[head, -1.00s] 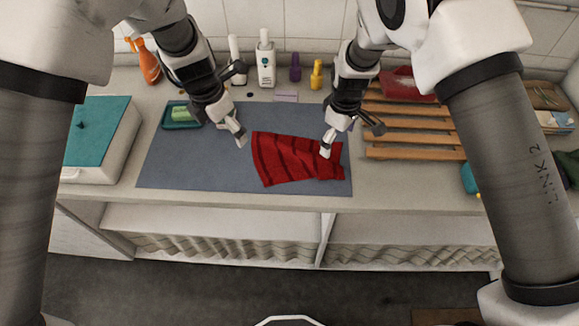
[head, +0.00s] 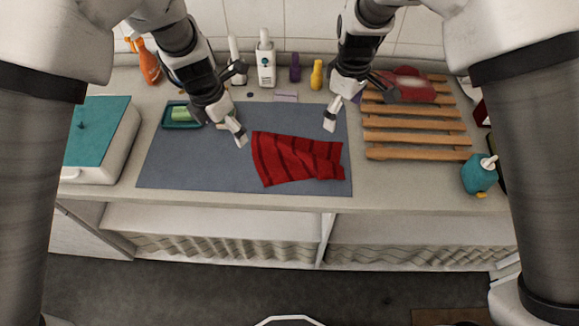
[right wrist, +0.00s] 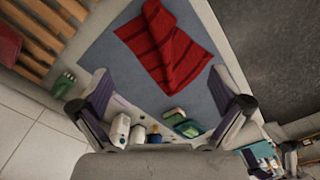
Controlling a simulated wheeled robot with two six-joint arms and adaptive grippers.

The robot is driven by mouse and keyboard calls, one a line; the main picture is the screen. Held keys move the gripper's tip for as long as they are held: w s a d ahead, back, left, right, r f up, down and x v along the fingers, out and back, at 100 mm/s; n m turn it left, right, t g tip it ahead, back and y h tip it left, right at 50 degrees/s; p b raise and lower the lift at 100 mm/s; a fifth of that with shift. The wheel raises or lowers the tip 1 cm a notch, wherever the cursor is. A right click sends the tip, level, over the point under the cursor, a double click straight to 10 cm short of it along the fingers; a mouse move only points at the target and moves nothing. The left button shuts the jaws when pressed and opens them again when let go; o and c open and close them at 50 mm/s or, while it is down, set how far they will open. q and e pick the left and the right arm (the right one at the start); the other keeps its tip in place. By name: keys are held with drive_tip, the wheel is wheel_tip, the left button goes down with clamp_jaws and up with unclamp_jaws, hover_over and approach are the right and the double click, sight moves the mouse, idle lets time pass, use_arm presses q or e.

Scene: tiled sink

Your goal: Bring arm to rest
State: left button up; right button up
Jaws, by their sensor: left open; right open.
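A red cloth with dark stripes (head: 297,159) lies rumpled on the blue-grey mat (head: 190,160) on the counter. It also shows in the right wrist view (right wrist: 165,45). My left gripper (head: 239,138) is open and empty above the mat, just left of the cloth's upper left corner. My right gripper (head: 330,122) is open and empty, raised above the mat behind the cloth's right part and apart from it. In the right wrist view its two fingers (right wrist: 168,108) are spread wide with nothing between them at the tips.
A green sponge sits in a teal tray (head: 170,122) at the mat's left. A teal-lidded box (head: 115,150) stands further left. A wooden slatted rack (head: 415,138) and a teal bottle (head: 478,176) are at right. Bottles, including a white one (head: 265,65), stand along the back wall.

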wheel_tip(320, 180, up, 7)
drive_tip(key=shift+f, duration=0.2)
